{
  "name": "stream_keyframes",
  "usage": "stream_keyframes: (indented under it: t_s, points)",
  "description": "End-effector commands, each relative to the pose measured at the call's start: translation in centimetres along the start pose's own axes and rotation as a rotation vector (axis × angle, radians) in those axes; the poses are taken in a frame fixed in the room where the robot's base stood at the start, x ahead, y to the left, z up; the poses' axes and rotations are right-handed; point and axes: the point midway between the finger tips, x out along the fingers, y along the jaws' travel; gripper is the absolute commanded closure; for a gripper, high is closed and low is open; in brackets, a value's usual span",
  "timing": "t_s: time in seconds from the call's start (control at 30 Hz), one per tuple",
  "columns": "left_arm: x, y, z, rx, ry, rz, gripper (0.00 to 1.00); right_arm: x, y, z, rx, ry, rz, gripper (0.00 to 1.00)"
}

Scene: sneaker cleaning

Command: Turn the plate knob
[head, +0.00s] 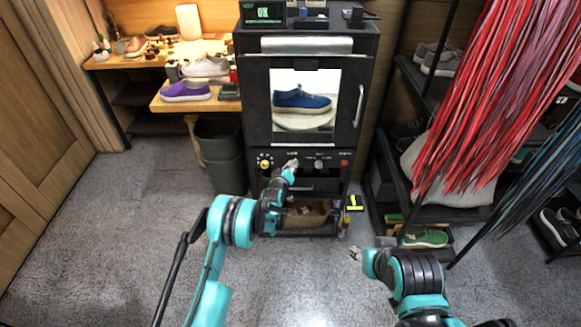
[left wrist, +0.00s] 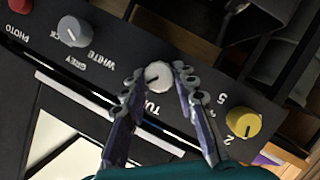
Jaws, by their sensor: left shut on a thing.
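The plate knob (left wrist: 158,77) is a white round dial on the black control panel in the left wrist view, beside lettering that starts with "TU". My left gripper (left wrist: 156,84) has a finger on each side of the knob and is shut on it. In the head view my left gripper (head: 291,166) is at the panel below the cabinet window and hides the knob. The blue sneaker (head: 301,99) stands on a round pale plate (head: 303,122) behind the window. My right gripper (head: 357,254) is low in front, away from the cabinet; its jaw opening is too small to tell.
A yellow knob (left wrist: 243,122) and a grey knob (left wrist: 72,31) flank the plate knob. A red button (head: 344,162) is at the panel's right end. A dark bin (head: 221,165) stands left of the cabinet, and red strands (head: 490,100) hang at right. Open floor lies in front.

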Motion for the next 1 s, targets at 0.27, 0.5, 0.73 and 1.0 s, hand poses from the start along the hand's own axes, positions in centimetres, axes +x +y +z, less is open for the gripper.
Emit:
stream_keyframes:
  t_s: [0.27, 0.5, 0.73, 1.0]
  points:
    - [-0.01, 0.22, 0.07, 0.125, -0.002, -0.051, 1.0, 0.0, 0.0, 0.0, 0.0, 0.0, 0.0, 0.6]
    - [0.03, 0.42, 0.12, 0.322, -0.001, -0.131, 1.0, 0.0, 0.0, 0.0, 0.0, 0.0, 0.0, 0.6]
    - [0.06, 0.57, 0.21, 0.523, -0.001, -0.215, 1.0, 0.0, 0.0, 0.0, 0.0, 0.0, 0.0, 0.6]
    - [0.11, 0.68, 0.32, 0.759, 0.0, -0.314, 1.0, 0.0, 0.0, 0.0, 0.0, 0.0, 0.0, 0.6]
